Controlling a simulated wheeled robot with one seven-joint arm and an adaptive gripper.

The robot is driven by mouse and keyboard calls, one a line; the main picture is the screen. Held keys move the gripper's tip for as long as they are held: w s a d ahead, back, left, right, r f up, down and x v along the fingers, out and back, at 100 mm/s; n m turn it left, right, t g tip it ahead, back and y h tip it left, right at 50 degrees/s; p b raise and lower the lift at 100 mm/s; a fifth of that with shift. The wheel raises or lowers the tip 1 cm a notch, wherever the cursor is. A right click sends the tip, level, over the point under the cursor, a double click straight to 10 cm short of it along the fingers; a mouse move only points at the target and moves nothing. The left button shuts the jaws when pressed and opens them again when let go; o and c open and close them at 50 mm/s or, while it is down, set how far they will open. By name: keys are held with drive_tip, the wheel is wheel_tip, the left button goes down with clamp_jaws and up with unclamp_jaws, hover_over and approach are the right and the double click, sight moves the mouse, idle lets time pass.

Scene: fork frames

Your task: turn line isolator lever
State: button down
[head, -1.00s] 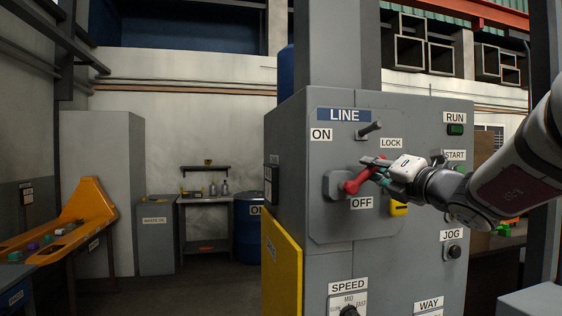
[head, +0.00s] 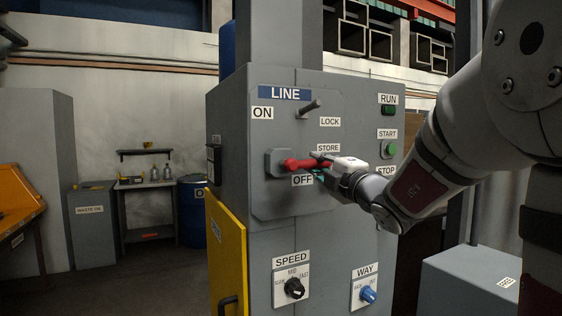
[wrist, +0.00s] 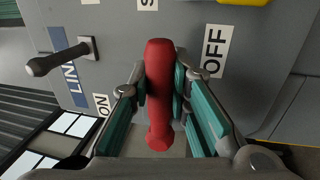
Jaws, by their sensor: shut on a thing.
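The red line isolator lever (head: 302,164) sticks out from its grey mount on the panel under the LINE label (head: 285,94). It lies roughly level, pointing right, just above the OFF label (head: 302,180). The ON label (head: 262,113) is higher up on the left. My gripper (head: 326,166) reaches in from the right and is at the lever's right part. In the wrist view the red lever (wrist: 159,90) lies between the two teal-padded fingers of my gripper (wrist: 178,95), which are shut on it. The fingers hide part of the lever's sides.
A grey peg handle (head: 309,109) juts out above the lever, near the LOCK label (head: 330,121). START and STOP buttons are at the right. SPEED (head: 294,288) and WAY (head: 368,294) knobs are below. A yellow door (head: 226,258) is at the lower left.

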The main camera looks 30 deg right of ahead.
drive_tip(key=shift+f, duration=0.1)
idle(0.4)
drive_tip(key=c, duration=1.5)
unclamp_jaws()
drive_tip(key=s, duration=0.4)
drive_tip(key=s+f, duration=0.1)
drive_tip(key=s, duration=0.3)
drive_tip(key=s+f, duration=0.1)
drive_tip(key=s, duration=0.2)
drive_tip(key=shift+s+f, duration=0.2)
drive_tip(key=shift+s, duration=0.2)
